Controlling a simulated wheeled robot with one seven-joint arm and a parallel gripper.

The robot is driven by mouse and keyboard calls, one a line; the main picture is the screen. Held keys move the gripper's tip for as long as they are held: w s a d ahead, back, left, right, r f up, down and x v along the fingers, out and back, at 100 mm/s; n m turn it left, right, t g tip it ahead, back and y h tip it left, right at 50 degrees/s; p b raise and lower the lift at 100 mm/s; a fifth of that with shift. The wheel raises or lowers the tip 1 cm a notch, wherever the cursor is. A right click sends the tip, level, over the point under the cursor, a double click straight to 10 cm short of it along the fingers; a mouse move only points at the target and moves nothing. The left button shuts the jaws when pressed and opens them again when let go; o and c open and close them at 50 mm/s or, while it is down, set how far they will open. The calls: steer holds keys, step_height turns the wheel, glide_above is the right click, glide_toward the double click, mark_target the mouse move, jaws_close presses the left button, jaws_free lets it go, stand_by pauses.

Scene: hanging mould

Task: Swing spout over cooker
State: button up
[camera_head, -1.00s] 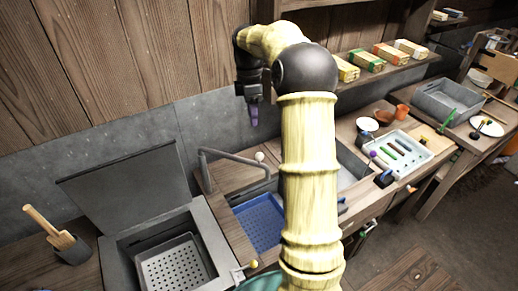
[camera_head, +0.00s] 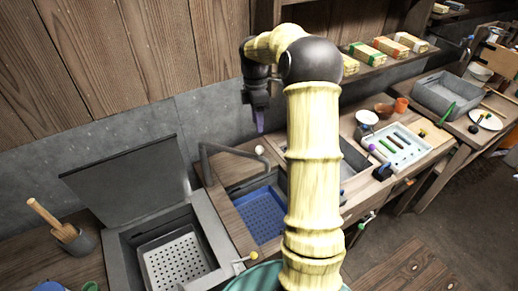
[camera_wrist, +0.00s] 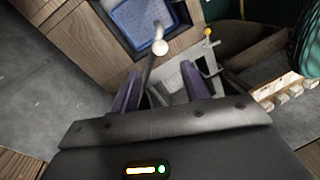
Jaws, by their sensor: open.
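The spout (camera_head: 228,150) is a thin grey pipe bent over from a post between the cooker and the blue basket, with a white ball knob (camera_head: 259,149) at its end. The cooker (camera_head: 212,230) is a grey box with its lid raised and a perforated tray inside. My gripper (camera_head: 260,129) is open, its purple fingers pointing down just above the knob in the head view. In the wrist view the knob (camera_wrist: 160,47) lies beyond the fingertips, and the spout's pipe runs down between my gripper's fingers (camera_wrist: 161,86). I cannot tell whether they touch it.
The cooker's raised lid (camera_head: 130,185) stands against the wall. A yellow knob (camera_head: 252,256) sticks out at the cooker's front right. A wooden-handled tool (camera_head: 45,214) stands at the left.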

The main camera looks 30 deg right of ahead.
mark_target(259, 150)
steer(key=f+p, duration=0.1)
steer(key=f, duration=0.2)
steer(key=s+f, duration=0.1)
steer(key=f, duration=0.3)
steer(key=s+f+p, duration=0.1)
steer(key=f, duration=0.3)
steer(key=shift+s+a+f+p, duration=0.1)
steer(key=shift+a+f+p, duration=0.05)
steer(key=shift+a+p, duration=0.15)
jaws_close()
